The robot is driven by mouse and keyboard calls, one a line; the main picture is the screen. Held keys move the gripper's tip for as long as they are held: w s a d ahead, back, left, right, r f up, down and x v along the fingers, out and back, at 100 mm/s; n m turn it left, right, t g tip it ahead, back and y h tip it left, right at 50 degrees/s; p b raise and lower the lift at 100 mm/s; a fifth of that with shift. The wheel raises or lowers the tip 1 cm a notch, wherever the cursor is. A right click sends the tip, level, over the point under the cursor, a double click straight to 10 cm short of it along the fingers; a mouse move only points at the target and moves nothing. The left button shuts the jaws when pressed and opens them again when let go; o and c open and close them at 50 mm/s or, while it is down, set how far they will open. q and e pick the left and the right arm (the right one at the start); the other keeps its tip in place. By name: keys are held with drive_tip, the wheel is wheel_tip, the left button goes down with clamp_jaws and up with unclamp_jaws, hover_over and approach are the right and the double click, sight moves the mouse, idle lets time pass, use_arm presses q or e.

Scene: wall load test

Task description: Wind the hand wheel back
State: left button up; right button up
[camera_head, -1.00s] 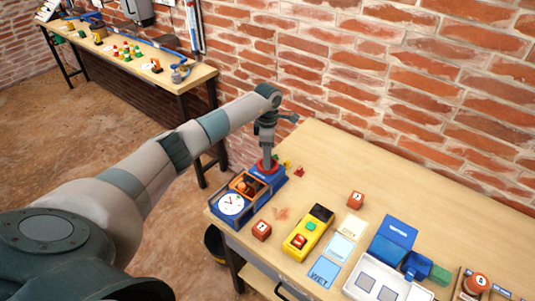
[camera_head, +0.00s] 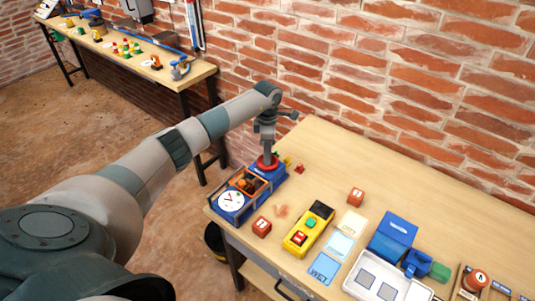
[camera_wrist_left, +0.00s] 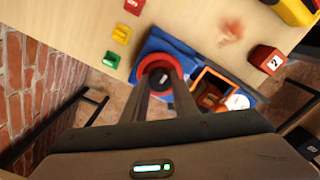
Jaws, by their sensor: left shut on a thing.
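The red hand wheel (camera_head: 267,162) sits on the far end of a blue device (camera_head: 262,192) with a white dial (camera_head: 231,201) at its near end. My left gripper (camera_head: 267,158) points down onto the wheel from above. In the left wrist view the red wheel (camera_wrist_left: 157,68) shows as a ring around a dark hub, and the fingers of my left gripper (camera_wrist_left: 158,88) reach down to it and are shut on it. The fingers hide part of the wheel. An orange-framed opening (camera_wrist_left: 212,92) lies beside the wheel. My right gripper does not show.
Red numbered blocks (camera_head: 261,227) and a yellow control box (camera_head: 308,229) stand right of the device. Small coloured pieces (camera_head: 299,169) lie close to the wheel. A blue case (camera_head: 392,238) is farther right. The table's back right is clear, beside the brick wall.

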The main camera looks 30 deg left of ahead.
use_arm(q)
drive_tip(key=n+b, duration=0.2)
drive_tip(key=n, duration=0.3)
drive_tip(key=shift+b, duration=0.4)
drive_tip(key=n+b, duration=0.1)
drive_tip(key=n, duration=0.4)
drive_tip(key=shift+b, duration=0.35)
drive_tip(key=n, duration=0.5)
drive_tip(key=shift+b, duration=0.4)
drive_tip(key=n, duration=0.4)
drive_tip(key=shift+r+n, duration=0.1)
drive_tip(key=shift+n, duration=0.3)
drive_tip(key=o, duration=1.1)
drive_tip(key=shift+c, duration=0.2)
